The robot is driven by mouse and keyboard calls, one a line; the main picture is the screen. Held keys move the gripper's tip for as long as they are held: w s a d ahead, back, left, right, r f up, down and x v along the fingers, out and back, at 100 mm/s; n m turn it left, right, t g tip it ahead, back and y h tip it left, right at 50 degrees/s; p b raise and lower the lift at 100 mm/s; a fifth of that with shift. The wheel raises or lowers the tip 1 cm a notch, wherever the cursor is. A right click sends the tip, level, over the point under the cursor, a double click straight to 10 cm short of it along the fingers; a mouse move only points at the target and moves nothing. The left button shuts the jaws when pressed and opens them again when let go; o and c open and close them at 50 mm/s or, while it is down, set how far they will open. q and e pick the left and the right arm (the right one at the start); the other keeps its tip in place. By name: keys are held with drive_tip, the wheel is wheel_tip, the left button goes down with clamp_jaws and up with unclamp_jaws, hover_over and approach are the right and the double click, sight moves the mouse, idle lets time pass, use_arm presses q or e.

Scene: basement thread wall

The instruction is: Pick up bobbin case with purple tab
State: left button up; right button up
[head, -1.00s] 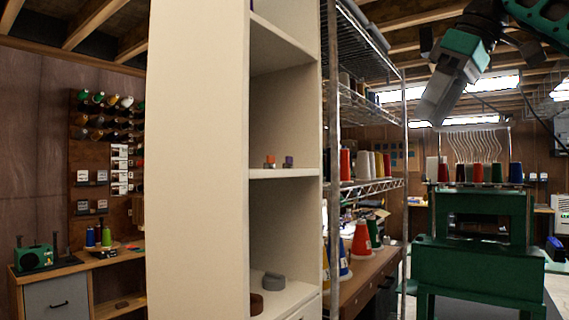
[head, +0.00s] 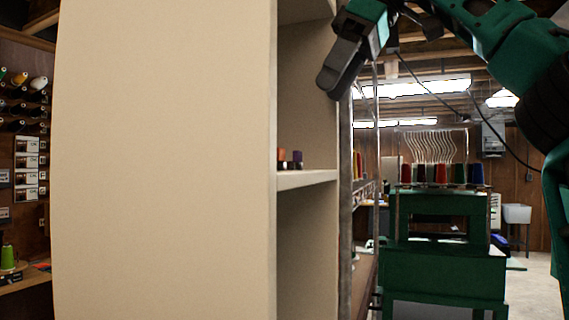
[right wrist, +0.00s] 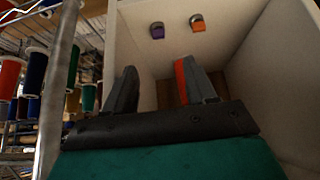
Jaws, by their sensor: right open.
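The bobbin case with the purple tab (head: 297,160) sits on a middle shelf of the tall cream cabinet, in the head view. Another bobbin case with an orange tab (head: 282,158) sits beside it. In the right wrist view the purple-tab case (right wrist: 157,31) is left of the orange-tab case (right wrist: 197,23), beyond my fingertips. My right gripper (head: 334,84) is above that shelf level in the head view, at the cabinet's right side. Its two fingers also show in the right wrist view (right wrist: 157,80), spread apart and empty, at the cabinet opening. My left gripper is not in view.
The cream cabinet (head: 165,170) fills the left middle, and its shelf (head: 308,179) has side walls close around it. A metal rack with thread cones (right wrist: 30,80) stands beside the cabinet. A green machine (head: 440,270) stands farther back at right.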

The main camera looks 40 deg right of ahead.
sight(300, 162)
drive_tip(key=x, duration=1.1)
drive_tip(key=shift+f, duration=0.45)
clamp_jaws()
